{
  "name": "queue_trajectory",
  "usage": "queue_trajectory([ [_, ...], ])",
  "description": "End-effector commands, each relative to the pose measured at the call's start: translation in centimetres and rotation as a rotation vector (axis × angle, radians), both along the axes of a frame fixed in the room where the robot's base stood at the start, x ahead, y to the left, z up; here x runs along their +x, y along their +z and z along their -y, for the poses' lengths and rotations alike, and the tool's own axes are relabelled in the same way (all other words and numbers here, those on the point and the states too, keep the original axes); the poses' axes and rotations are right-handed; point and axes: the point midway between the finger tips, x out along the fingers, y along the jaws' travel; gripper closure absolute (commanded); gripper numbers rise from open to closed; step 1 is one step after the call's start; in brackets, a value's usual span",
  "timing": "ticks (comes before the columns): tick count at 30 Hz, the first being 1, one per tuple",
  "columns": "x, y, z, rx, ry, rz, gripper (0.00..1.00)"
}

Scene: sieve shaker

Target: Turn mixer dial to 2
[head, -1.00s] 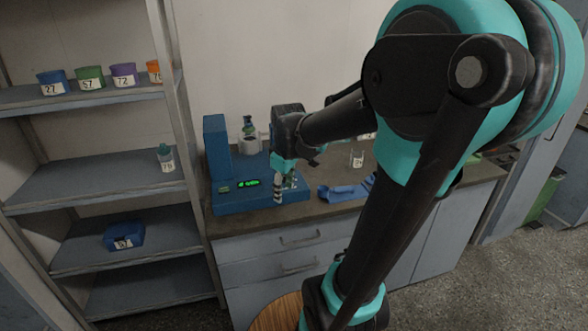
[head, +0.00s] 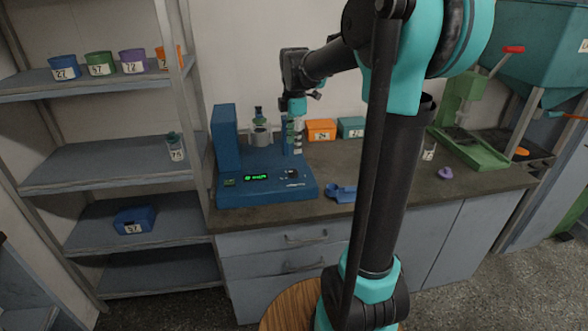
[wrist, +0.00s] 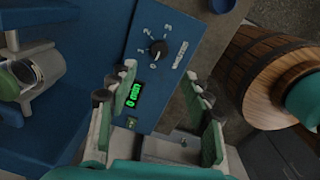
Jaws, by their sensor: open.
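The mixer is a blue machine (head: 240,193) on the counter, with a tall column at its left and a lit green display (head: 256,178) on its front panel. Its small black dial (head: 292,174) sits right of the display. In the wrist view the dial (wrist: 157,48) has a ring of white marks around it; the number it points to is too small to read. My gripper (head: 295,140) is open and empty above the mixer. In the wrist view my fingers (wrist: 158,80) straddle the display (wrist: 133,96), with the dial beyond the fingertips, untouched.
A metal mixing cup (head: 261,136) stands beside the mixer's column. A blue object (head: 341,193) lies on the counter to the right. Orange (head: 320,130) and teal (head: 351,127) bins stand behind. A green press (head: 465,140) is further right. A wooden barrel (wrist: 265,75) shows in the wrist view.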

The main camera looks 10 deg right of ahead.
Motion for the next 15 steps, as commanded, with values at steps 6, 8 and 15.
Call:
queue_trajectory([
  [6, 0.2, -4.5, 0.0, 0.000, -0.001, 0.000, 0.50],
  [8, 0.2, -5.7, 0.0, 0.000, -0.001, 0.000, 0.50],
  [15, 0.4, -9.5, 0.0, 0.000, -0.001, 0.000, 0.50],
])
